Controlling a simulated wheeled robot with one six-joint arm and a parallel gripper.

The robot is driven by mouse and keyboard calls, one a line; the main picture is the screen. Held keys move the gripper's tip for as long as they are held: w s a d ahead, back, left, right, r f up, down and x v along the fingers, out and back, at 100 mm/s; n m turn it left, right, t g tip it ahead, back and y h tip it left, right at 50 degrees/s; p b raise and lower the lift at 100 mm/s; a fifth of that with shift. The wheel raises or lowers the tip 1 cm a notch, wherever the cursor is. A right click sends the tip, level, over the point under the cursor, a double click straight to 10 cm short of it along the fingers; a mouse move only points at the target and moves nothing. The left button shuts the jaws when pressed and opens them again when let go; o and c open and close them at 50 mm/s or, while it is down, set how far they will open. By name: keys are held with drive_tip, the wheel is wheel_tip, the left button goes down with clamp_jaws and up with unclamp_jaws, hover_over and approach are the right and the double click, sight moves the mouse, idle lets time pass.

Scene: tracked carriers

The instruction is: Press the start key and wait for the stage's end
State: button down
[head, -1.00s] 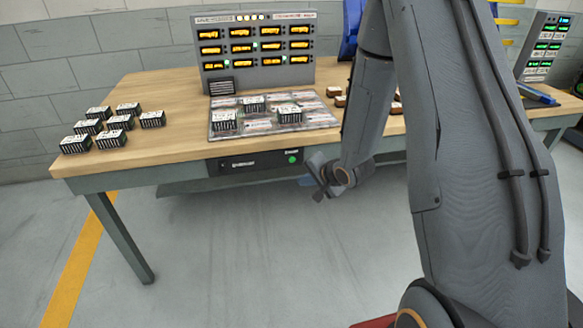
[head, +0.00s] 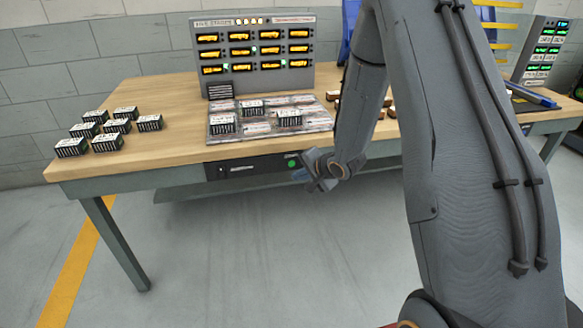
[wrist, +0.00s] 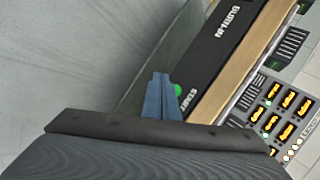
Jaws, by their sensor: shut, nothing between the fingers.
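The green start key (head: 292,163) sits at the right end of a dark control strip (head: 240,168) under the table's front edge. In the wrist view, the green key (wrist: 178,89) shows beside the START lettering, partly covered by my fingers. My gripper (head: 300,175) is shut and empty, its blue fingertips just below and in front of the key. In the wrist view my fingers (wrist: 160,92) overlap the key's edge; I cannot tell whether they touch it. The display board (head: 255,50) shows several amber readouts and a few green lamps.
Several black-and-white carriers (head: 103,143) stand on the table's left. Three more stand on a patterned tray (head: 270,131) before the board. Small brown blocks (head: 335,96) lie right of it. The floor before the table (head: 230,250) is clear.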

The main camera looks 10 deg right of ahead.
drive_tip(key=shift+w+p, duration=0.35)
drive_tip(key=shift+w, duration=1.35)
drive_tip(key=shift+w, duration=0.2)
idle(0.7)
drive_tip(key=shift+w+p, duration=0.2)
drive_tip(key=shift+p, duration=0.15)
drive_tip(key=shift+w, duration=0.4)
idle(0.6)
drive_tip(key=shift+p, duration=0.3)
drive_tip(key=shift+s+p, duration=0.45)
drive_tip(key=shift+s, duration=0.35)
drive_tip(key=shift+s+p, duration=1.1)
drive_tip(key=shift+s, duration=1.4)
